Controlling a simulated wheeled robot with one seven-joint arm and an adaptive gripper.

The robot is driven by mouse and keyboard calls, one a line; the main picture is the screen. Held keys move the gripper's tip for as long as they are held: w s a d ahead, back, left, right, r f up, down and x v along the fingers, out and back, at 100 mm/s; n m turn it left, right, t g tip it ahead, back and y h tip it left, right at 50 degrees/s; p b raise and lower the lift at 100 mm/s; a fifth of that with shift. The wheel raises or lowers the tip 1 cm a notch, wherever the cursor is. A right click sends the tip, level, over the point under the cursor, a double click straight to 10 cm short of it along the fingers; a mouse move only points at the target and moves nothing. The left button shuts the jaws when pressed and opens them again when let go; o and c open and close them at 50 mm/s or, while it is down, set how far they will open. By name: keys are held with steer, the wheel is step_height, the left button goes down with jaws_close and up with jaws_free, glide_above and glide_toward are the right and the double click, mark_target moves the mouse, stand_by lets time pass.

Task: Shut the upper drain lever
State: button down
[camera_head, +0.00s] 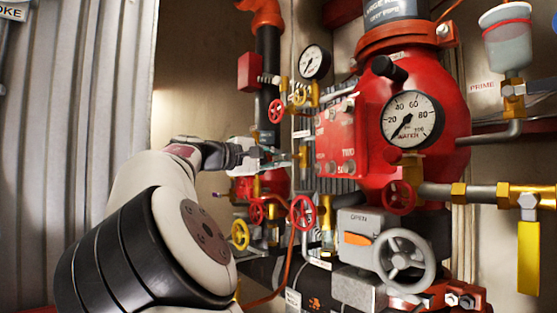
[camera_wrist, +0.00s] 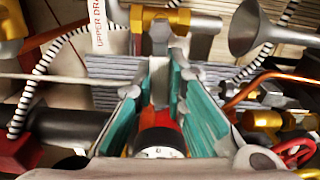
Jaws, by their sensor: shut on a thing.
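My gripper (camera_head: 284,158) reaches in from the left in the head view, among the valves left of the red riser body. In the wrist view its two teal-padded fingers (camera_wrist: 160,88) are closed on a narrow grey lever (camera_wrist: 160,72). The lever runs from a brass valve (camera_wrist: 152,20) on a horizontal pipe down between the fingertips. A white tag (camera_wrist: 97,28) beside this valve reads "UPPER DRA", with the rest cut off. In the head view the lever is too small and too covered by the gripper to make out its angle.
A red valve body (camera_head: 425,95) with a large water gauge (camera_head: 411,120) stands right of the gripper. Red handwheels (camera_head: 302,212) and a grey handwheel (camera_head: 403,259) sit below. In the wrist view a grey funnel (camera_wrist: 255,28) and striped hoses lie close around the fingers.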

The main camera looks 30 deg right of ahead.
steer(key=shift+r+m, duration=0.15)
steer(key=shift+m, duration=0.35)
steer(key=c, duration=1.6)
jaws_free()
steer(key=s+a, duration=0.2)
steer(key=a, duration=1)
steer(key=shift+s, duration=0.15)
